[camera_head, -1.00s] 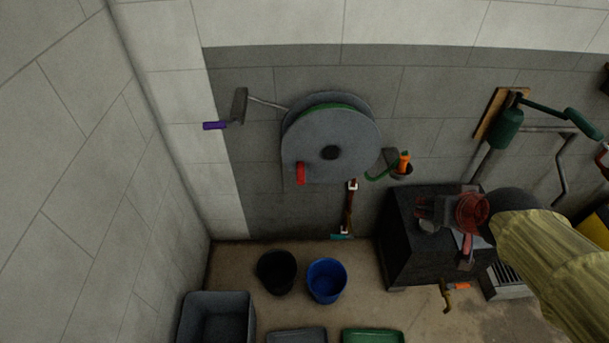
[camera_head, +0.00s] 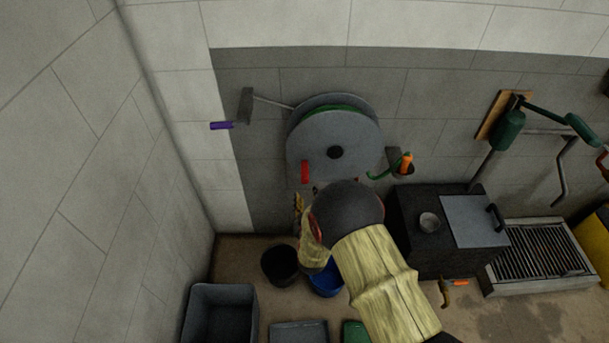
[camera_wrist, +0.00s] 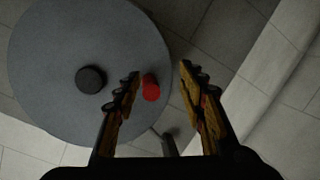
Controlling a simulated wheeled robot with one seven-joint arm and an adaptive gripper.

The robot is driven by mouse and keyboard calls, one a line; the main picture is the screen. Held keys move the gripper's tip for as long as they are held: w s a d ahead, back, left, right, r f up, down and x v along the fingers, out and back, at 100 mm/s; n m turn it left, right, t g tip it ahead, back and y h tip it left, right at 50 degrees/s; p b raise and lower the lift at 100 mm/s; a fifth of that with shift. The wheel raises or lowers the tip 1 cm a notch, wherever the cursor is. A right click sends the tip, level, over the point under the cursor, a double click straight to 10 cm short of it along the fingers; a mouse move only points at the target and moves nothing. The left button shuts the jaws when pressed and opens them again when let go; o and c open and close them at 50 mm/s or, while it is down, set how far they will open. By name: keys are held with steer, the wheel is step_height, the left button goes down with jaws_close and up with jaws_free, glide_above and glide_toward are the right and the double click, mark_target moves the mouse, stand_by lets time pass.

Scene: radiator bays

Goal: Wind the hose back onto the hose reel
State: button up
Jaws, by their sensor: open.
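The hose reel (camera_head: 335,135) is a large grey disc on the wall with a dark hub and a band of green hose (camera_head: 345,107) behind its front plate. A red handle (camera_head: 305,172) stands out near the disc's lower left edge. A hose end with an orange nozzle (camera_head: 406,160) sits in a holder right of the reel. My gripper (camera_wrist: 160,80) is open and empty. In the wrist view the red handle (camera_wrist: 150,88) shows between its fingers, nearer the left one; contact cannot be told. In the head view my arm hides most of the gripper, below the reel.
A black bucket (camera_head: 280,264) and a blue bucket (camera_head: 326,280) stand below. A dark cabinet (camera_head: 420,255) and a floor grate (camera_head: 541,252) are at right.

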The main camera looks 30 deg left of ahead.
mark_target(305, 177)
steer(key=w+a, duration=0.1)
steer(key=w, duration=0.1)
steer(key=w+a+r+t+b, duration=0.1)
steer(key=w+a, duration=0.1)
steer(key=w+a+r+n+t+y, duration=0.1)
steer(key=w, duration=0.1)
steer(key=shift+w+a+r, duration=0.1)
steer(key=shift+a+r, duration=0.05)
steer(key=shift+r, duration=0.1)
stand_by(0.3)
steer(key=shift+c, duration=1.3)
steer(key=c, duration=0.7)
jaws_close()
